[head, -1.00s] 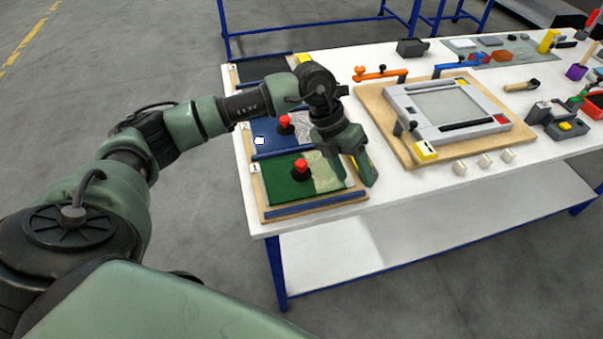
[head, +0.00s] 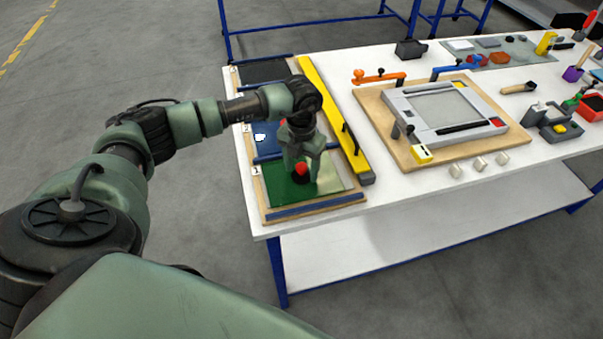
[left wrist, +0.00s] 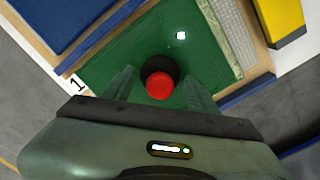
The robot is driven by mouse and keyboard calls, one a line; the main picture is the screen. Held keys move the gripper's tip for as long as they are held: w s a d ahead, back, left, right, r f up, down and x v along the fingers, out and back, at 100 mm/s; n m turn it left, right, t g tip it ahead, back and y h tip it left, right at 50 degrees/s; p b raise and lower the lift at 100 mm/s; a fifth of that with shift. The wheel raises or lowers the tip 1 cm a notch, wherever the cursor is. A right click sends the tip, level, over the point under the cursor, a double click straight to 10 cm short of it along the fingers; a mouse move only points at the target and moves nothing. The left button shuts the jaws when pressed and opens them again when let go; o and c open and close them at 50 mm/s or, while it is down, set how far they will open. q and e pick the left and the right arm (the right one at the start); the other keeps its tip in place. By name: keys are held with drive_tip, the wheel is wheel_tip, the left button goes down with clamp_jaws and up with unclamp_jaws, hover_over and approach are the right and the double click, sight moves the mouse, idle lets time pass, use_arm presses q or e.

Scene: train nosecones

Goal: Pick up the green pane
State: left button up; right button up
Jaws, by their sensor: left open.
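The green pane (head: 272,186) lies flat in the front slot, marked 1, of a wooden rack at the table's left end. A black knob with a red top (head: 301,170) stands upright on it. The pane also fills the middle of the left wrist view (left wrist: 115,60), with the red-topped knob (left wrist: 160,84) between the fingers. My left gripper (head: 300,176) is open, pointing down over the knob, one finger on each side. I cannot tell whether the fingers touch it. My right gripper is not in view.
A blue pane (head: 268,145) lies in slot 2 behind. A yellow bar (head: 330,112) with a black handle runs along the rack's right side. A grey frame (head: 445,108) on a wooden board stands to the right. Tools lie farther right.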

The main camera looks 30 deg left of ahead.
use_arm(q)
drive_tip(key=shift+s, duration=0.1)
clamp_jaws()
drive_tip(key=shift+s+d+f, duration=0.1)
drive_tip(key=shift+s+f, duration=0.05)
drive_tip(key=shift+f, duration=0.05)
idle(1.1)
